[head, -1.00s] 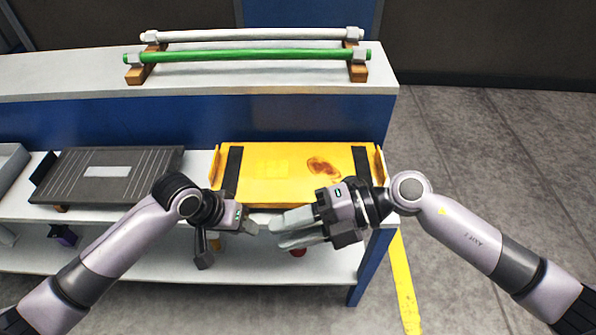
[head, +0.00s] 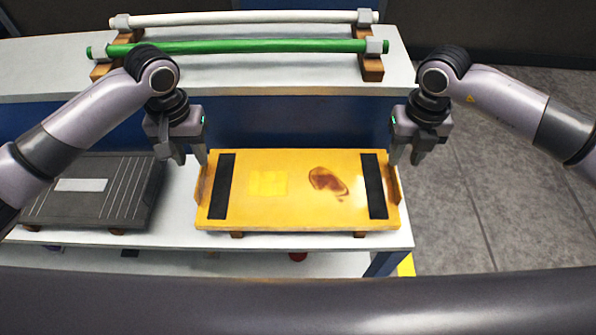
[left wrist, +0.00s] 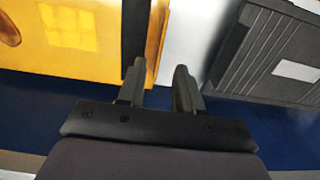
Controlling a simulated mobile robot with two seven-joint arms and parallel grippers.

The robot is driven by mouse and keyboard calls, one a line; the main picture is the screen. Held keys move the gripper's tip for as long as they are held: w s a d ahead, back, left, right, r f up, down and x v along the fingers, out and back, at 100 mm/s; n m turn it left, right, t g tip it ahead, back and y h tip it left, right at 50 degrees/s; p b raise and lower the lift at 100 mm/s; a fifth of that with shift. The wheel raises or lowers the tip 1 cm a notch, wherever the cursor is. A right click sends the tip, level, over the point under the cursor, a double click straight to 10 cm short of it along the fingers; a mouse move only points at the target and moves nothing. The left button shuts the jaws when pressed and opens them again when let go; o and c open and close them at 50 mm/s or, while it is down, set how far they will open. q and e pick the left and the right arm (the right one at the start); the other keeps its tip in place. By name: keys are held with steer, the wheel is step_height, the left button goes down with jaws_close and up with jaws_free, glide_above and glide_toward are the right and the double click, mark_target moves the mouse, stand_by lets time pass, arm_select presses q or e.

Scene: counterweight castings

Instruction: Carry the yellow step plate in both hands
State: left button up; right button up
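The yellow step plate (head: 290,190) lies flat on small wooden blocks on the white lower shelf in the head view. It has two black strips, a paler yellow square, a brown stain and a raised lip at each end. My left gripper (head: 184,160) is above its left end, fingers apart and pointing down. In the left wrist view the plate (left wrist: 85,45) shows at upper left, with the open fingers (left wrist: 165,78) near its end lip and nothing between them. My right gripper (head: 404,160) is above the right end, fingers apart and empty.
A dark grey ribbed plate (head: 95,205) with a pale label lies left of the yellow plate. A green bar (head: 250,46) and a white bar (head: 240,18) rest on wooden supports on the upper shelf. A dark bar crosses the view's bottom. Open floor (head: 520,180) lies to the right.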

mark_target(199, 175)
arm_select(q)
steer(key=shift+s, duration=0.15)
arm_select(e)
steer(key=shift+s, duration=0.2)
